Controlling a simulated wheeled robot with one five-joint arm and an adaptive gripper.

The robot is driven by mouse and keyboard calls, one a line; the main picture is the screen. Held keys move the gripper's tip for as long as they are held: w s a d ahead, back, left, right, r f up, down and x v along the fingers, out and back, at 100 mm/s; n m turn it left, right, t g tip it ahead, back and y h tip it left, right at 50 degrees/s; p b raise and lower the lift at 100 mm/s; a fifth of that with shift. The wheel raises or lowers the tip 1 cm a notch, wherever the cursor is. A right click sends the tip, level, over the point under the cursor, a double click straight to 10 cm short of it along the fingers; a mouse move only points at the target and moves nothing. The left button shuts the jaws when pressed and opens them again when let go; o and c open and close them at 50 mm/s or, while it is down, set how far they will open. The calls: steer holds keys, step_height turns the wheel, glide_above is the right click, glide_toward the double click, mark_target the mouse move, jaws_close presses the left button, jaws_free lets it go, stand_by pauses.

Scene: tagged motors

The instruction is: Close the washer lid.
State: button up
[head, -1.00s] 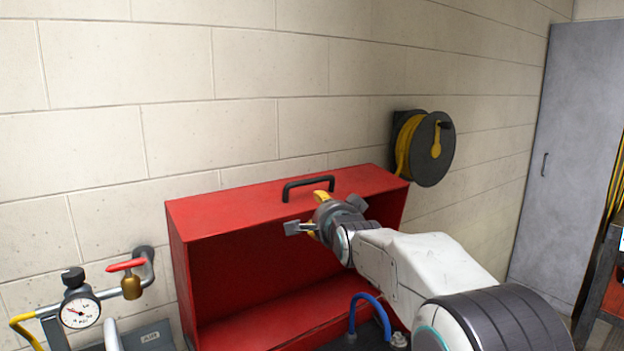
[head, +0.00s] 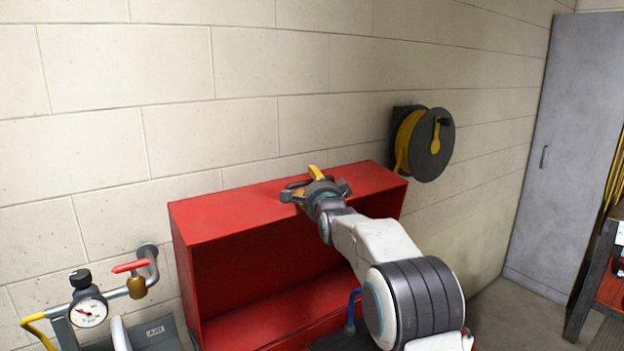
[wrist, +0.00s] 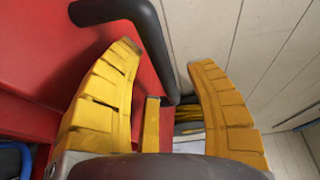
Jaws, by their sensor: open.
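The red washer lid (head: 235,212) stands raised against the wall, its hollow inner side facing me. Its black bar handle is mostly hidden behind my gripper (head: 314,183) in the head view. In the wrist view the black handle (wrist: 152,42) runs between and just beyond the yellow fingers of my gripper (wrist: 165,58). The fingers are apart and not closed on the handle; whether one touches it I cannot tell. The red lid (wrist: 35,55) fills the left of that view.
A gauge (head: 88,312) and red-handled valve (head: 132,267) stand at the lower left. A yellow hose reel (head: 428,145) hangs on the wall to the right of the lid. A blue hose (head: 352,306) rises below my arm. A grey cabinet (head: 565,150) stands at the right.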

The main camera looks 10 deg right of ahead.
steer(key=shift+w, duration=0.55)
steer(key=shift+o, duration=0.3)
jaws_close()
